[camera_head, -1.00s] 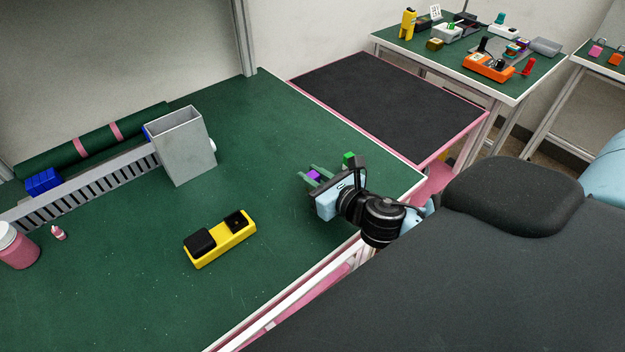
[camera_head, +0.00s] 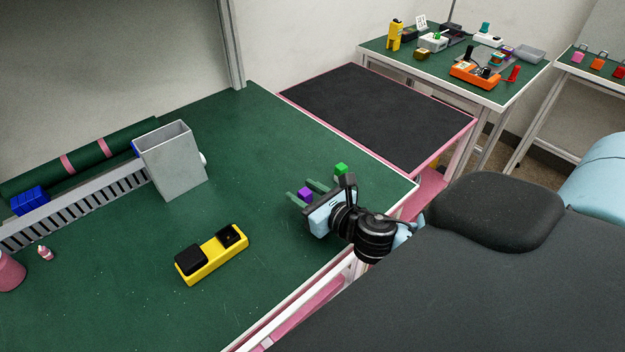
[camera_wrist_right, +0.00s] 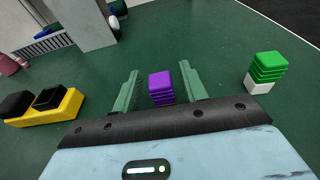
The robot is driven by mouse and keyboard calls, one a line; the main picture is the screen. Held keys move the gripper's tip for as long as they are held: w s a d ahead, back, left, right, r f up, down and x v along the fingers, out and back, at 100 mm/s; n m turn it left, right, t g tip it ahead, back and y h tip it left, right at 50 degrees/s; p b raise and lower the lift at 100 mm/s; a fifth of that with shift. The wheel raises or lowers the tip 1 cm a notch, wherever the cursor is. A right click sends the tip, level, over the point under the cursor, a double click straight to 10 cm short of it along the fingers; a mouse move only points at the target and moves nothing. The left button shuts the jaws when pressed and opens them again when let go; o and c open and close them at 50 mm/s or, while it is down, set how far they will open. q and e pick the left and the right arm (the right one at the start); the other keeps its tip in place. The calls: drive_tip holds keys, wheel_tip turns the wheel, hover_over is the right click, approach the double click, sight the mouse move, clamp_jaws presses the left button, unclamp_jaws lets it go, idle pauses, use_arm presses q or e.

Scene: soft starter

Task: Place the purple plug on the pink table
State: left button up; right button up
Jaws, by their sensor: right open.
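The purple plug (camera_head: 305,194) stands on the green table top, near its right edge. My right gripper (camera_head: 304,189) is open, low over the table, with its two green fingers on either side of the plug. In the right wrist view, the plug (camera_wrist_right: 161,87) sits between the fingers (camera_wrist_right: 158,70), with a visible gap to the left finger; contact with the right finger cannot be told. The pink table (camera_head: 375,112), with a black top and pink frame, stands behind and to the right. My left gripper is not in view.
A green plug (camera_head: 341,169) with a white base (camera_wrist_right: 258,86) stands right of the gripper. A yellow box (camera_head: 212,254) with black parts and a grey bin (camera_head: 173,165) stand to the left. The pink table's top is clear. A cluttered table (camera_head: 500,92) stands beyond.

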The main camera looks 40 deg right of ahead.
drive_tip(key=v, duration=1.1)
drive_tip(key=shift+d, duration=0.1)
drive_tip(key=shift+s+r, duration=0.2)
drive_tip(key=shift+s, duration=0.3)
